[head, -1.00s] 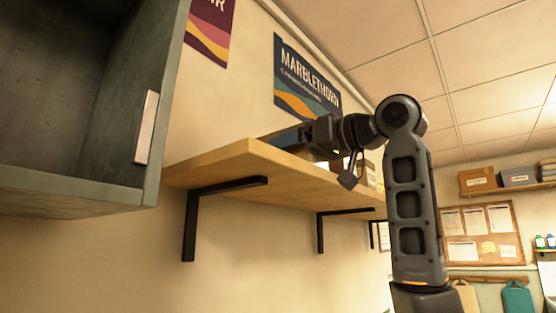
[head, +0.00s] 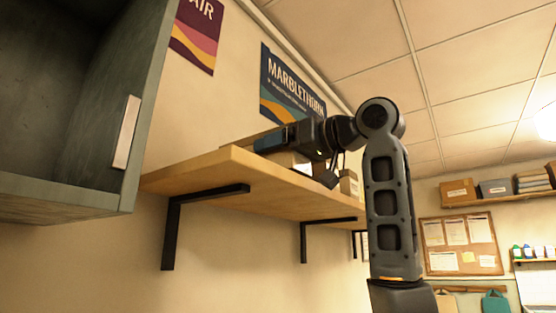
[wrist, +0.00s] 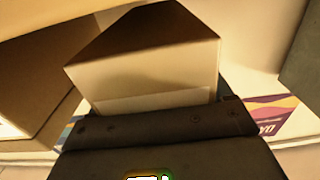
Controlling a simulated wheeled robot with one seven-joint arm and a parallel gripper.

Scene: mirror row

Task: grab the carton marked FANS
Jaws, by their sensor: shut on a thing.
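A carton (wrist: 145,65) with a dark brown side and a pale side fills the middle of the wrist view, right at my gripper (wrist: 155,110). My gripper is shut on it. No FANS marking can be read on the faces that show. In the head view my gripper (head: 268,143) is over the wooden shelf (head: 215,172), near its left end. The fingertips and the held carton are hard to make out there.
A pale box (head: 288,161) and a small carton (head: 349,184) stand on the shelf under my arm. Another brown carton (wrist: 40,65) is at the left in the wrist view. An open grey cabinet (head: 60,100) is close at the left. Posters hang behind.

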